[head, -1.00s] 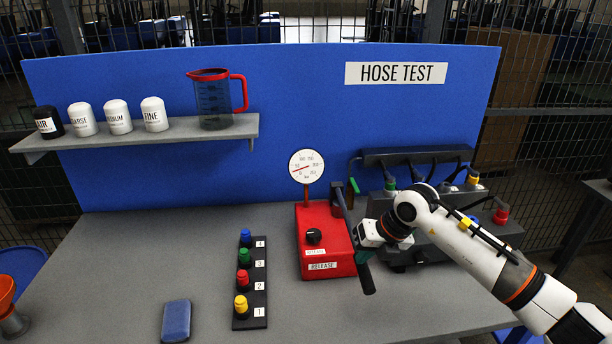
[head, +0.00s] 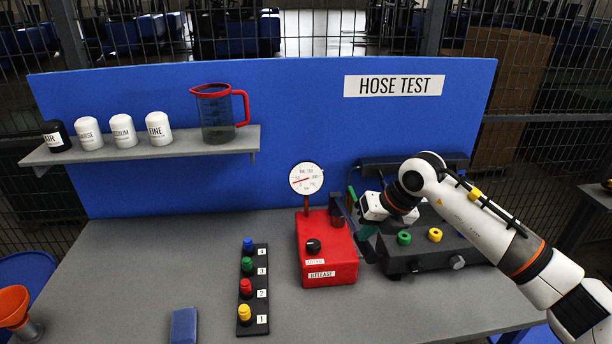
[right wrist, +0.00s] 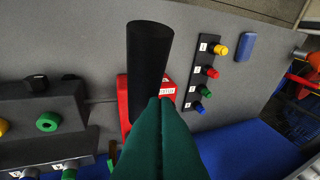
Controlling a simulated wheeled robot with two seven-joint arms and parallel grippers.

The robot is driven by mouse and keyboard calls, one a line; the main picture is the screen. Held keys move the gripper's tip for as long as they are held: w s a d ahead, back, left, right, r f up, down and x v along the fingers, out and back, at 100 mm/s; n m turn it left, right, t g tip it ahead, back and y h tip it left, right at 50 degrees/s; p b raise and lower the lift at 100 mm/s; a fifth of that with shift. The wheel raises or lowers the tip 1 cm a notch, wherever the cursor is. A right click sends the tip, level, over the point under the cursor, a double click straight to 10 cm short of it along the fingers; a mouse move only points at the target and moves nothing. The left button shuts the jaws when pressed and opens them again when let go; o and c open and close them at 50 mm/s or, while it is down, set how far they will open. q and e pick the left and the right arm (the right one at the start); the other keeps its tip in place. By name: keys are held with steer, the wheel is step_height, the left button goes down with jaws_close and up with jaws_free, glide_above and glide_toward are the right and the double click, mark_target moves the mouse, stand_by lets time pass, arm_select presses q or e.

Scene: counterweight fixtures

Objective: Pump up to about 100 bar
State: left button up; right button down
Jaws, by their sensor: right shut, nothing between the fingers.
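The hand pump is a red box (head: 328,262) with a black knob (head: 313,246) and a RELEASE label. Its round white gauge (head: 306,178) stands on a red stem. The red needle slants across the dial; I cannot read the value. The pump's dark lever (head: 337,207) rises at the box's right side, foreshortened. In the right wrist view its black handle (right wrist: 148,60) is close to my fingertips; I cannot tell whether they touch. My right gripper (head: 366,238), with green fingers, is shut and empty, just right of the pump. My left gripper is not in view.
A dark manifold (head: 425,258) with green and yellow fittings stands to the right, partly behind my right arm. A strip of coloured pegs (head: 261,318) and a blue block (head: 184,326) lie to the left.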

steer(key=shift+f, duration=0.1)
step_height(320, 180, down, 13)
steer(key=b, duration=1)
step_height(320, 180, up, 13)
steer(key=p, duration=0.7)
steer(key=shift+p, duration=0.4)
